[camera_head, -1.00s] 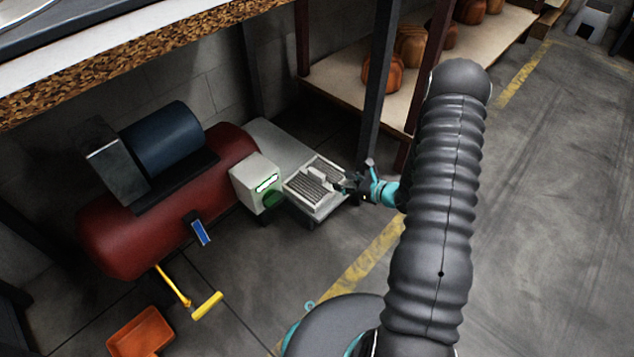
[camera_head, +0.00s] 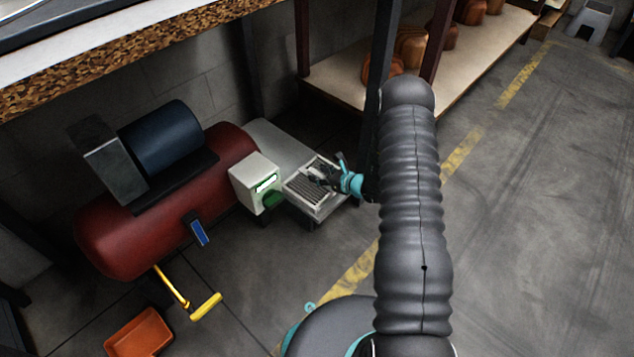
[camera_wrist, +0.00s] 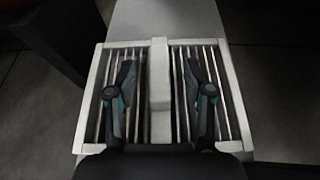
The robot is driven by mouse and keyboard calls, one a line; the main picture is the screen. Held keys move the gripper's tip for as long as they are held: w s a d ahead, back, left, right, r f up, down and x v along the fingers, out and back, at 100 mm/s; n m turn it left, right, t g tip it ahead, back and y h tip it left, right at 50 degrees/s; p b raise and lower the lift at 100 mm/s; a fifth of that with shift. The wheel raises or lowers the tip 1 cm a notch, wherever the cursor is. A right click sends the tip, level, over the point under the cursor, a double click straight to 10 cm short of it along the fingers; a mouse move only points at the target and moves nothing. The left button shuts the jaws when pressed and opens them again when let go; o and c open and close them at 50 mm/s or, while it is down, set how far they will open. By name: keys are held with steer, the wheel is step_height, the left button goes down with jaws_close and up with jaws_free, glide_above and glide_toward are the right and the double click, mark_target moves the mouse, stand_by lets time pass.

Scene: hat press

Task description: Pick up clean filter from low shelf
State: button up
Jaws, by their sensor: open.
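The clean filter (camera_head: 303,191) is a pale framed panel with dark slats and a raised light bar across its middle. It lies on the low grey shelf (camera_head: 277,142). In the wrist view the filter (camera_wrist: 88,98) fills the middle, with its bar (camera_wrist: 159,90) running lengthwise. My gripper (camera_wrist: 159,75) is open, with one finger on each side of the bar and a gap on both sides. The head view shows my gripper (camera_head: 322,172) over the filter. Whether the fingers touch the slats cannot be told.
A white box with a green light (camera_head: 255,182) stands just left of the filter. A red tank (camera_head: 150,215) with a blue motor lies further left. A dark post (camera_head: 377,90) stands close behind my arm. Open floor (camera_head: 540,200) is at right.

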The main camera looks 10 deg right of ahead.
steer(key=shift+x, duration=1)
jaws_close()
steer(key=shift+r, duration=0.1)
